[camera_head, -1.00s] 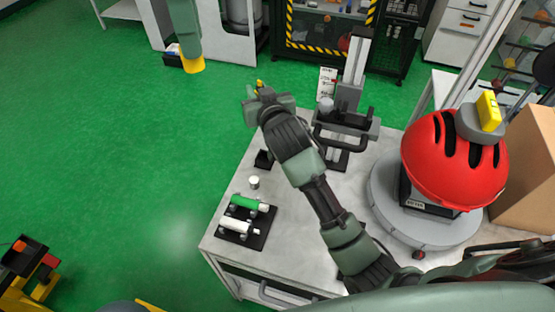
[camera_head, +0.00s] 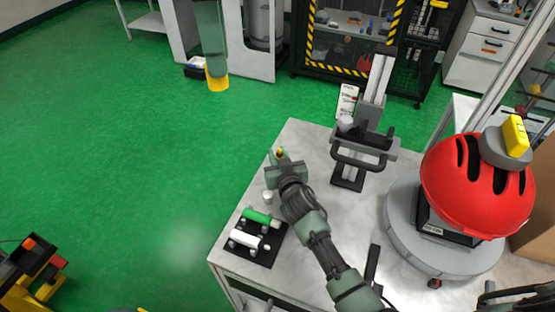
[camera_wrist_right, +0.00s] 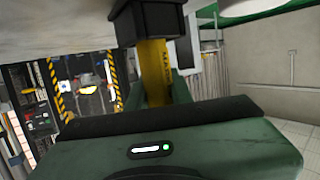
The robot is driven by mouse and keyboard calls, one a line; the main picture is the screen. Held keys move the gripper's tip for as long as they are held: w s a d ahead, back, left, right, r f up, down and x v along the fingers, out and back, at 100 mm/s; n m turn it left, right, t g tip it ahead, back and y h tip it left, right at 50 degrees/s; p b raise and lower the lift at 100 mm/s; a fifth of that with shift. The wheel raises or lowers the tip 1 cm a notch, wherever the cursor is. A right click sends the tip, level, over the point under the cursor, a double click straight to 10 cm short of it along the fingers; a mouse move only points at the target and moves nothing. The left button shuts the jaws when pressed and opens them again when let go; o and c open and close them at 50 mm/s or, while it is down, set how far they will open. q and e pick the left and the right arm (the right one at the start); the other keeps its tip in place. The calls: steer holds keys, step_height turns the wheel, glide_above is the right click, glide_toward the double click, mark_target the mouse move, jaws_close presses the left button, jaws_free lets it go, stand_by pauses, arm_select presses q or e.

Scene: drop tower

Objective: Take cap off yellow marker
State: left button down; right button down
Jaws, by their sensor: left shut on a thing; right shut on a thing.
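My right gripper (camera_head: 280,158) is over the table's far left part. It is shut on the yellow marker (camera_head: 280,151), whose yellow end shows just past the jaws. In the right wrist view the marker (camera_wrist_right: 155,72) with dark lettering stands between the fingers (camera_wrist_right: 160,88). Its end goes into a black square block (camera_wrist_right: 148,22). In the head view that block is hidden by my gripper. I cannot tell a cap from the marker's body. My left gripper is not clearly seen in either view.
A black rack (camera_head: 262,250) holds a green marker (camera_head: 261,217) and a white one (camera_head: 243,239) near the table's left edge. A small white cylinder (camera_head: 268,196) stands beside my right gripper. A black-and-grey stand (camera_head: 364,150) and a red helmet (camera_head: 475,195) are to the right.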

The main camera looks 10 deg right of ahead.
steer(key=shift+f, duration=0.85)
steer(key=shift+f, duration=0.2)
steer(key=c, duration=1.3)
jaws_free()
steer(key=shift+o, duration=0.2)
